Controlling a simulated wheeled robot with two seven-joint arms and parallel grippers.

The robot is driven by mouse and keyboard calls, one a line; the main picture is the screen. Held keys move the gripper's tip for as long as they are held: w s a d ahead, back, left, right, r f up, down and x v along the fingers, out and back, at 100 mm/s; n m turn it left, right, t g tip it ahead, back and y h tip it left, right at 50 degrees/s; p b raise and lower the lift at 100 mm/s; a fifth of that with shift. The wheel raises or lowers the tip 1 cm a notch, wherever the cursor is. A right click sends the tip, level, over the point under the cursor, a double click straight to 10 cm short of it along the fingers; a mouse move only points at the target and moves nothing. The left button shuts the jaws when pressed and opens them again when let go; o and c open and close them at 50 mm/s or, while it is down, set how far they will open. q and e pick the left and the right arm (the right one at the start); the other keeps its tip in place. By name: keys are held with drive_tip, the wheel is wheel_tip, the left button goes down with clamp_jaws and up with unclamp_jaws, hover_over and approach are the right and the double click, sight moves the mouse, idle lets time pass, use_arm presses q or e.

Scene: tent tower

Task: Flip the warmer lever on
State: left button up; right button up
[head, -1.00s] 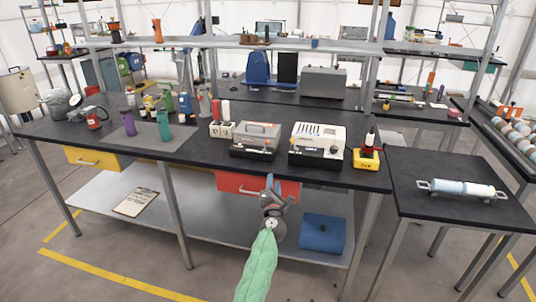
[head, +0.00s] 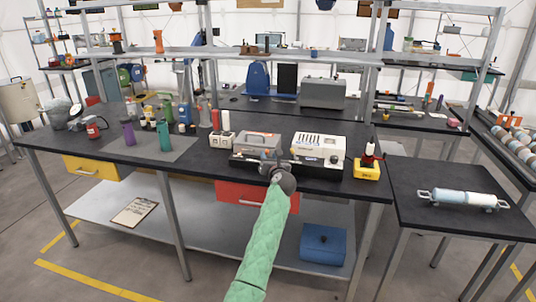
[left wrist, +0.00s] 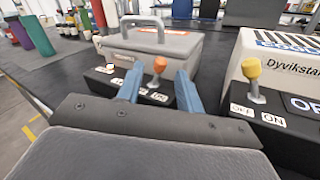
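Two devices with levers stand side by side at the bench's front edge. The grey device (head: 257,141) has a top handle; in the left wrist view its orange-tipped lever (left wrist: 159,66) stands on a dark base with small white labels. The white device (head: 320,147) has a yellow-tipped lever (left wrist: 252,74) beside OFF and ON labels. I cannot tell from lettering which is the warmer. My left gripper (head: 270,155) is at the grey device's front. In the left wrist view its blue fingers (left wrist: 160,76) are apart, with the orange-tipped lever showing between them; contact is unclear. My right gripper is not in view.
A yellow box (head: 367,171) with a red-and-black top stands right of the white device. White blocks (head: 222,140) and bottles (head: 165,138) stand to the left. A red drawer (head: 240,196) hangs below the bench top (head: 200,165). A side table (head: 450,221) stands right.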

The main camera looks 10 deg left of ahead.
use_arm(q)
drive_tip(key=shift+x, duration=1.3)
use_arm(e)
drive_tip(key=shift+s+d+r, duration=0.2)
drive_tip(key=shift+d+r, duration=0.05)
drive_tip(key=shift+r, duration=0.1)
use_arm(q)
drive_tip(key=shift+c, duration=0.3)
clamp_jaws()
drive_tip(key=shift+d+f, duration=0.1)
drive_tip(key=shift+f, duration=0.1)
drive_tip(key=shift+d+f+m+b, duration=0.15)
drive_tip(key=shift+m+b, duration=0.3)
drive_tip(key=shift+m, duration=0.25)
drive_tip(key=shift+m+t, duration=0.3)
drive_tip(key=shift+t, duration=0.1)
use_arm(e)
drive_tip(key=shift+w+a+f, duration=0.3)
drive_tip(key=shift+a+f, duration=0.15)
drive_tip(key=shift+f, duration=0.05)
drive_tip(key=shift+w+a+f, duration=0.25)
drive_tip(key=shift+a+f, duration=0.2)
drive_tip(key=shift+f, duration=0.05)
